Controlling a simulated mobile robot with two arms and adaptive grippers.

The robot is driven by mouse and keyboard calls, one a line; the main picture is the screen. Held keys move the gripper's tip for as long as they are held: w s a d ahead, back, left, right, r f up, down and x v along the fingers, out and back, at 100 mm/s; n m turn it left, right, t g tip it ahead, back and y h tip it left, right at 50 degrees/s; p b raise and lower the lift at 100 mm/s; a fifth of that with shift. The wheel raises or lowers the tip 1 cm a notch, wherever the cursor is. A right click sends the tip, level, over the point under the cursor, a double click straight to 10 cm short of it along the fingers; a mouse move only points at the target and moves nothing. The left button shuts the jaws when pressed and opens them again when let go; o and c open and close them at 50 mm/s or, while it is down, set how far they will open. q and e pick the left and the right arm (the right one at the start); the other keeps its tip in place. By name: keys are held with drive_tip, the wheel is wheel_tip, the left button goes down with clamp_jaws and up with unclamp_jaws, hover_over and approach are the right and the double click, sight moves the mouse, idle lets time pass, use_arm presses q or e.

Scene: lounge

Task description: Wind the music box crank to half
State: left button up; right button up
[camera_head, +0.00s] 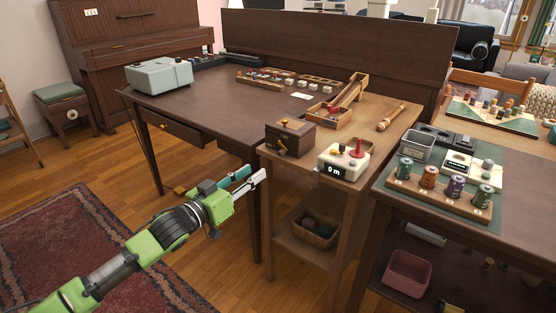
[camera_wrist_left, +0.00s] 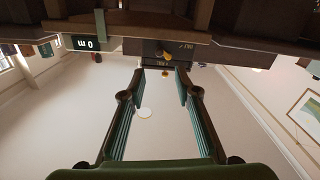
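The music box (camera_head: 291,138) is a small dark brown wooden box near the front left corner of the narrow wooden stand. A small crank (camera_head: 282,147) shows on its front face. My left gripper (camera_head: 250,178) is in front of the stand, lower than the box and apart from it. Its two fingers are spread with nothing between them. In the left wrist view the picture is upside down; the crank's yellowish knob (camera_wrist_left: 168,56) shows beyond the open fingertips (camera_wrist_left: 161,78) against the dark box (camera_wrist_left: 147,49). My right gripper is not in view.
A cream device (camera_head: 343,160) with a red joystick and a "0 m" display stands right of the box. A wooden tray (camera_head: 327,114) is behind it. A basket (camera_head: 315,232) sits on the lower shelf. The dark desk (camera_head: 200,100) stands left; open floor lies before it.

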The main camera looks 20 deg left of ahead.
sight(279, 154)
use_arm(q)
drive_tip(key=b+x, duration=0.1)
drive_tip(key=x, duration=0.9)
drive_tip(key=shift+w+d, duration=0.2)
drive_tip(key=shift+w, duration=0.15)
clamp_jaws()
